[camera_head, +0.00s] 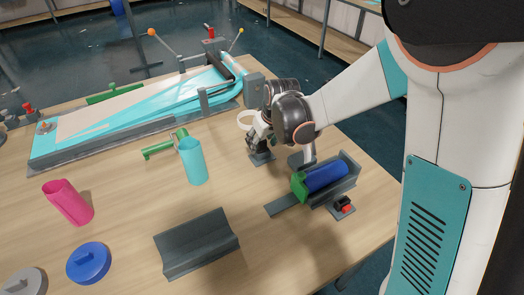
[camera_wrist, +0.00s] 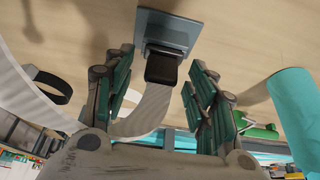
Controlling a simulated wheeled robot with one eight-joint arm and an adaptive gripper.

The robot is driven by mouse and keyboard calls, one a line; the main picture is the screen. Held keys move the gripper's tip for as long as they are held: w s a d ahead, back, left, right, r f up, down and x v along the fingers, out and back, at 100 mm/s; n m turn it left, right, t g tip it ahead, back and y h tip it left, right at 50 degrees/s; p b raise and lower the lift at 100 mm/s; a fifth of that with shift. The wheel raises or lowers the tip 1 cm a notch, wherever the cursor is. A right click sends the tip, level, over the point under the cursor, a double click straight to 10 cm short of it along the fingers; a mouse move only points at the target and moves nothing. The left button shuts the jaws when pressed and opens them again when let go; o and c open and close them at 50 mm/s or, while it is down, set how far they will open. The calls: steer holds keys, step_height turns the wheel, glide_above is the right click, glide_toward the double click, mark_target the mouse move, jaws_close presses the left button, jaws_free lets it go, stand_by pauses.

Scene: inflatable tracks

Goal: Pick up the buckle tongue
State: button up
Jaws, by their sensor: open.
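A dark block (camera_wrist: 162,66), which looks like the buckle piece, sits on a grey plate (camera_wrist: 178,30) on the table. A white strap (camera_wrist: 146,112) runs from it back between my fingers. I cannot tell whether the block is the tongue alone or a tongue seated in a holder. My gripper (camera_wrist: 161,78) is open, with one green-padded finger on each side of the block and a gap on both sides. In the head view my gripper (camera_head: 258,141) is low over the small stand, and my wrist partly hides it.
A teal cup (camera_head: 194,161) and green part (camera_head: 162,146) stand left of my gripper. A grey cradle with a blue cylinder (camera_head: 326,176) is close on the right. A turquoise ramp (camera_head: 130,121) lies behind.

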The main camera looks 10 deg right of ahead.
steer(key=shift+f, duration=0.1)
steer(key=shift+c, duration=0.6)
steer(key=c, duration=0.8)
steer(key=shift+o, duration=0.2)
